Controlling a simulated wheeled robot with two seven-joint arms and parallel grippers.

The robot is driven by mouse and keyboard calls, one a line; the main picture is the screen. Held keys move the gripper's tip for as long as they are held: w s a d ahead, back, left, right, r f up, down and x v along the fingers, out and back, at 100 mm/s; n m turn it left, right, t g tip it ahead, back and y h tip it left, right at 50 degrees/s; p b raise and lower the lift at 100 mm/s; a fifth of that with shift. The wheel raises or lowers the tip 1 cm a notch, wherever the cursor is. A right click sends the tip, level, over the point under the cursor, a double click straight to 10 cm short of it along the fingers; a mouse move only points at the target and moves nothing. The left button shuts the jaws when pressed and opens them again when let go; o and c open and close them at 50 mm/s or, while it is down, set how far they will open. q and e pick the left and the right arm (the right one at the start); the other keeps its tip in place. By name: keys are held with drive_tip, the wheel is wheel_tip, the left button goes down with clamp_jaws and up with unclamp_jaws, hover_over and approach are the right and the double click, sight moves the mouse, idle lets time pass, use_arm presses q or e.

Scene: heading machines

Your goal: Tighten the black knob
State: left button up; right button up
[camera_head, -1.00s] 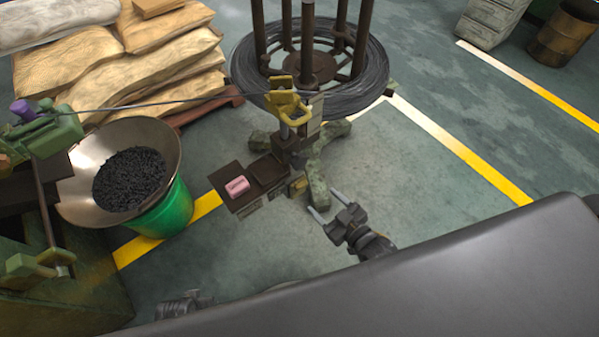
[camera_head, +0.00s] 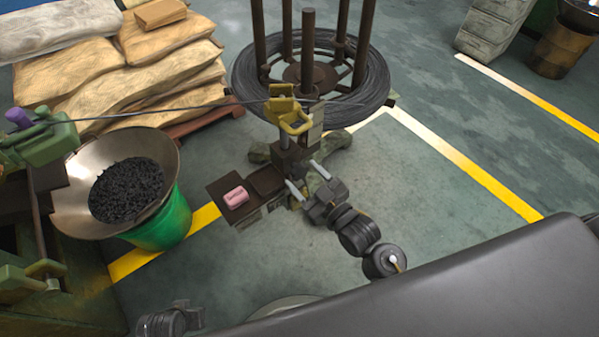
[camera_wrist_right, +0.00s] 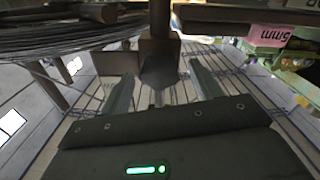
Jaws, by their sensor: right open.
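The dark wire-guide stand (camera_head: 289,158), with a yellow bracket (camera_head: 289,112) on top, stands in the middle of the head view. My right gripper (camera_head: 308,180) is open at the lower right of this stand, its fingers pointing at it.
A wire coil (camera_head: 373,88) is behind the stand. A green bucket (camera_head: 168,222) with a wide metal funnel is at left, beside stacked sacks (camera_head: 75,67).

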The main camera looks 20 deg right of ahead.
drive_tip(key=shift+x, duration=1.1)
drive_tip(key=c, duration=0.9)
drive_tip(key=shift+a, duration=0.15)
drive_tip(key=shift+c, duration=0.3)
